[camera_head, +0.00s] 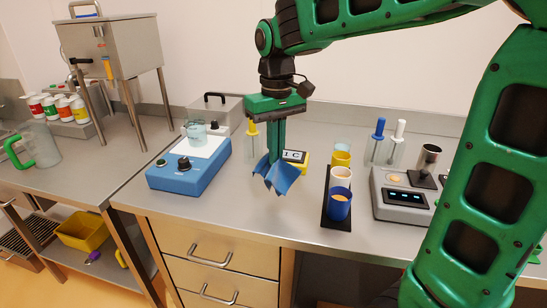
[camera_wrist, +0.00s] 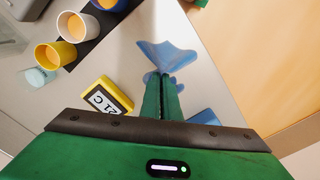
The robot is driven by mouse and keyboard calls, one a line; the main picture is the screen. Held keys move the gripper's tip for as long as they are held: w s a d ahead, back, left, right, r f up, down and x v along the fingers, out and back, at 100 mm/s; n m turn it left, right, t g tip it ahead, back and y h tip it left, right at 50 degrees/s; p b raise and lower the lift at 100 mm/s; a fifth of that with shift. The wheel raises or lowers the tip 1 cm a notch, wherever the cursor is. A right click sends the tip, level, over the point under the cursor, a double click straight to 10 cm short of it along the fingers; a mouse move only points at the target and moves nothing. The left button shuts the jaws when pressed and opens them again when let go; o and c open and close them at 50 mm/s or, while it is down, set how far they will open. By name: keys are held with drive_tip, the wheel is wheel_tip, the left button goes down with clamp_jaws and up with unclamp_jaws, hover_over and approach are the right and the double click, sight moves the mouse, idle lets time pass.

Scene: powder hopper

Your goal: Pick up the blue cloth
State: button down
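The blue cloth (camera_head: 283,177) hangs draped below my gripper (camera_head: 274,158), above the steel counter, in the head view. In the wrist view the cloth (camera_wrist: 167,55) spreads out past the tips of my gripper (camera_wrist: 161,80), and another blue part shows to the right of the fingers. The green fingers are close together with the cloth pinched between them. The cloth looks a little above the counter, with a faint reflection below it. The exact contact between the fingertips is partly hidden by the cloth.
A yellow timer (camera_head: 296,160) stands just behind the cloth. A dark rack with cups, including a blue cup (camera_head: 339,204), is to the right, then a grey scale (camera_head: 402,200). A blue stirrer device (camera_head: 190,168) is to the left. The counter's front edge (camera_head: 250,231) is near.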

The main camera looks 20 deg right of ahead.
wheel_tip(320, 180, up, 8)
idle(0.4)
